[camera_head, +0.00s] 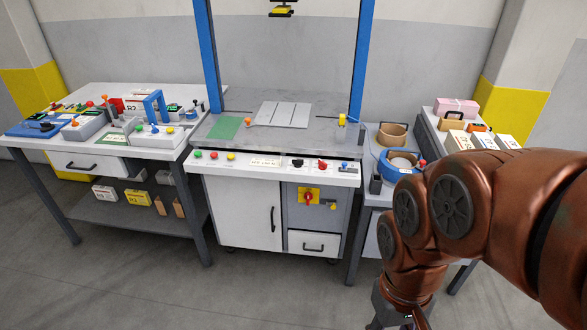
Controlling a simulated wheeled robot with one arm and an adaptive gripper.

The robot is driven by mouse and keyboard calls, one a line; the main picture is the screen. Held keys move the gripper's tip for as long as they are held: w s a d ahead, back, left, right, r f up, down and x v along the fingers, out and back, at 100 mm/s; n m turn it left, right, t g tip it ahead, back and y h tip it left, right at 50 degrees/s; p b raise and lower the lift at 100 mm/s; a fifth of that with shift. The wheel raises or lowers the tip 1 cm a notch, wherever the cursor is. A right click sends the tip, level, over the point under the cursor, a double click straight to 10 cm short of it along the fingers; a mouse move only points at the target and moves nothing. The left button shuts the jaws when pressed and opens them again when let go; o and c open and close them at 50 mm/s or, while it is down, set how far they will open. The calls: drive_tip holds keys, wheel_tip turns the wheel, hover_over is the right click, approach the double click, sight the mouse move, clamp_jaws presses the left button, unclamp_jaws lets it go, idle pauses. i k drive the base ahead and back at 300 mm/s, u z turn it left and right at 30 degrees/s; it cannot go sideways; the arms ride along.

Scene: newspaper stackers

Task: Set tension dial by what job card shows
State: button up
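The middle machine's front control strip (218,167) carries green, red and yellow buttons at its left. A black knob (297,162) and a red knob (322,165) sit at its right. Which knob is the tension dial, I cannot tell. A small white printed label (265,161) is at the strip's middle; its text is too small to read. A white card marked like "R2" (134,104) stands on the left bench; I cannot tell whether it is the job card. My gripper (398,318) is low at the bottom edge, partly cut off, apart from the strip; its fingers are unclear.
The left bench (80,150) is crowded with small devices and has boxes on its lower shelf. A blue-framed press with a grey plate (285,114) stands in the middle. Tape rolls (392,135) and boxes are at right, partly behind my arm. The floor in front is clear.

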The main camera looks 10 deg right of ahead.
sight(297, 163)
drive_tip(key=u, duration=0.35)
drive_tip(key=i, duration=1.05)
drive_tip(key=u, duration=0.45)
drive_tip(key=i, duration=0.8)
drive_tip(key=z, duration=0.05)
